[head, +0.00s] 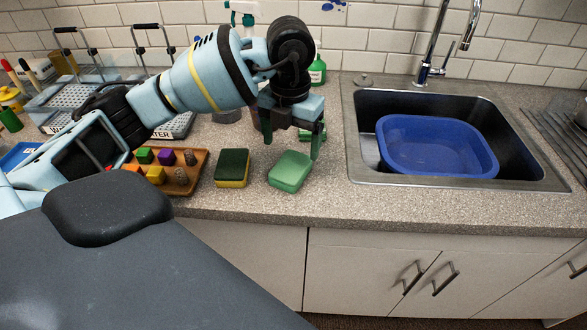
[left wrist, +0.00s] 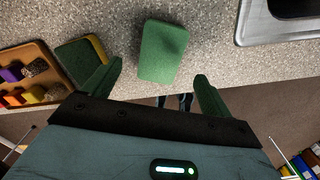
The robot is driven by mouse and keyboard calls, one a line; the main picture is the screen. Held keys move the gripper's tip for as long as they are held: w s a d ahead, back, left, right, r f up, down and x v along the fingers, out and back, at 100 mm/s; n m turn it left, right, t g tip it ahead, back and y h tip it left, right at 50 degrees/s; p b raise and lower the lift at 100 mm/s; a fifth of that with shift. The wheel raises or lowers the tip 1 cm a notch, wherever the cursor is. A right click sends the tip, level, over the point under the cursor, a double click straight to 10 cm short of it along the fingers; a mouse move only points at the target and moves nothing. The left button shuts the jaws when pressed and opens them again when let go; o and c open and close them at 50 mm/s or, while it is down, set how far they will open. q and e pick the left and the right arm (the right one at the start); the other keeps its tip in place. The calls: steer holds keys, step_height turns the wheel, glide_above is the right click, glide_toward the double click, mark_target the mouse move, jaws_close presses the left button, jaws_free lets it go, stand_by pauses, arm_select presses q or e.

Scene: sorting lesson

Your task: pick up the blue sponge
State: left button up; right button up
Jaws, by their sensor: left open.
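No blue sponge shows in either view. A plain green sponge (head: 291,171) lies flat on the counter, left of the sink. A yellow sponge with a dark green top (head: 232,168) lies just to its left. My left gripper (head: 293,142) is open and empty, above and slightly behind the green sponge. In the left wrist view the green sponge (left wrist: 163,51) lies beyond and between my open fingertips (left wrist: 157,78), apart from them. The yellow and dark green sponge (left wrist: 82,60) is partly hidden by the left finger there. My right gripper is not in view.
A wooden tray (head: 199,162) of coloured blocks and cones stands left of the sponges. A sink (head: 351,140) with a blue basin (head: 437,145) is on the right. A green bottle (head: 317,72) stands behind the gripper. Counter between sponge and sink is bare.

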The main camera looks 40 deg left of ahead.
mark_target(291, 166)
arm_select(q)
steer(key=shift+w+f, duration=0.1)
steer(key=shift+f, duration=0.95)
step_height(291, 166, down, 4)
steer(key=shift+f, duration=0.15)
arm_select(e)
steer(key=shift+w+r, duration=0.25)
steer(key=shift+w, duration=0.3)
arm_select(q)
steer(key=c, duration=1.2)
steer(key=shift+o, duration=0.2)
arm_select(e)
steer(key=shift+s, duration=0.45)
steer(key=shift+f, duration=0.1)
